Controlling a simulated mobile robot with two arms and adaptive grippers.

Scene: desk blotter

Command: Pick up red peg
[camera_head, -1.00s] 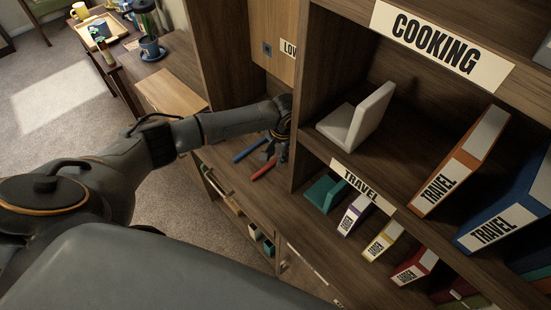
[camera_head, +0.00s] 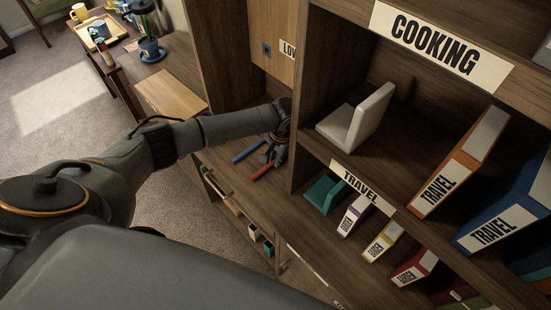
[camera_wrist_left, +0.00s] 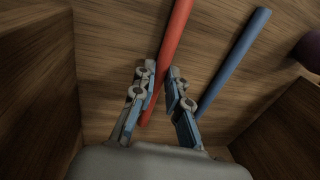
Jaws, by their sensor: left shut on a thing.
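The red peg (camera_head: 262,172) lies in the low open bay of the shelf unit. In the left wrist view the red peg (camera_wrist_left: 176,40) runs between the fingers. My left gripper (camera_head: 271,155) is at one end of it; in the left wrist view the gripper (camera_wrist_left: 161,74) is shut on the peg, which seems still at the board. The fingers hide part of the peg. My right gripper is not in view.
A blue peg (camera_head: 250,150) lies close beside the red one; it also shows in the left wrist view (camera_wrist_left: 234,62). A purple round thing (camera_wrist_left: 310,50) is at the right edge there. Bay walls stand close on both sides. A white bookend (camera_head: 358,120) stands on the shelf to the right.

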